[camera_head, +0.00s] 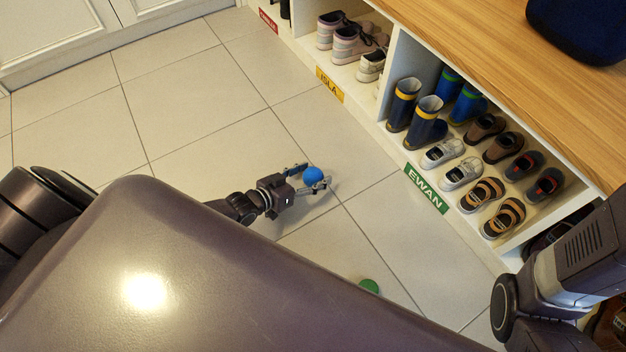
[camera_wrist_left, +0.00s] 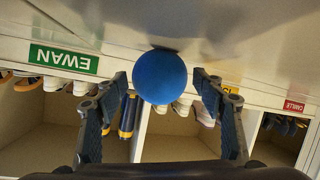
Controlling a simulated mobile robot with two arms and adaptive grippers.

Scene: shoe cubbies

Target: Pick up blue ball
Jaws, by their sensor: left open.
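The blue ball (camera_head: 313,176) is at floor level on the pale tiles, out in front of the cubbies. My left gripper (camera_head: 308,180) is low over the floor, with its two fingers spread and the ball between or just beyond the fingertips. In the left wrist view the blue ball (camera_wrist_left: 160,77) sits centred between the open fingers (camera_wrist_left: 162,88), with a visible gap on each side. My right arm shows at the lower right of the head view, but its gripper is out of sight.
White cubbies with a wooden top (camera_head: 480,45) hold several shoes and boots along the right. A green name label (camera_head: 426,190) is on the front edge. A green round object (camera_head: 369,286) lies on the floor, partly hidden by my body. The floor at left is clear.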

